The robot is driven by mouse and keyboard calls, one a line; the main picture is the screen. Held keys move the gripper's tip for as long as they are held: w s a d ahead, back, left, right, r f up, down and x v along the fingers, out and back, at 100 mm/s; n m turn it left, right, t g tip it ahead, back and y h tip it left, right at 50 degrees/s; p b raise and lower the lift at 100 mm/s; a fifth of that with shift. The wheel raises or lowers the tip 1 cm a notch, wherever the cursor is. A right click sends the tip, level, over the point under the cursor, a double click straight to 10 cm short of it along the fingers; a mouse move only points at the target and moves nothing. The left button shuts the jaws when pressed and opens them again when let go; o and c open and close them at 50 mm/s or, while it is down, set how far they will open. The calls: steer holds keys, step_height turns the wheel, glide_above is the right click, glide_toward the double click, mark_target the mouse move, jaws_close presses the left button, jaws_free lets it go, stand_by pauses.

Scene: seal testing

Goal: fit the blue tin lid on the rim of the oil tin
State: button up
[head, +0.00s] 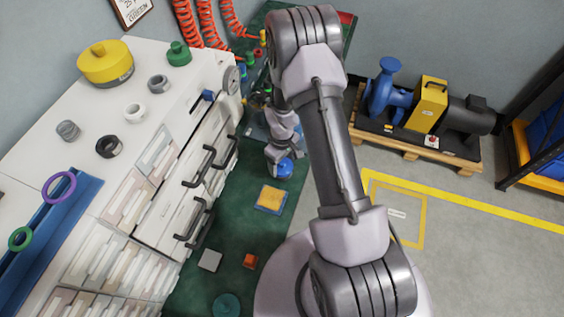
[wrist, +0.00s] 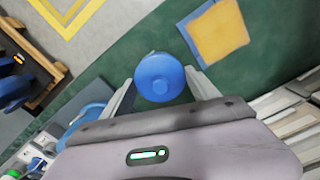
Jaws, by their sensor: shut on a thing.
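The blue tin lid (wrist: 160,77) is a round blue piece with a small raised centre. My gripper (wrist: 160,80) is shut on it, with one finger on each side. In the head view the lid (head: 285,169) shows beneath my gripper (head: 281,163), over the green bench top. Whether it touches anything below cannot be told. I cannot pick out the oil tin for sure in either view. A blue rounded shape (wrist: 86,118) in the wrist view is partly hidden by my gripper body, and I cannot tell what it is.
A yellow pad on a blue base (head: 271,198) lies close by on the green bench (head: 240,225). A grey block (head: 210,260), an orange block (head: 250,261) and a teal disc (head: 226,305) lie nearer. A white drawer cabinet (head: 180,190) stands at the left.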

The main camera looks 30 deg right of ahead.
mark_target(282, 168)
steer(key=shift+f+b, duration=1.35)
steer(key=shift+f, duration=0.2)
steer(key=o, duration=1.4)
steer(key=shift+r, duration=0.15)
step_height(282, 168, up, 7)
steer(key=p, duration=0.5)
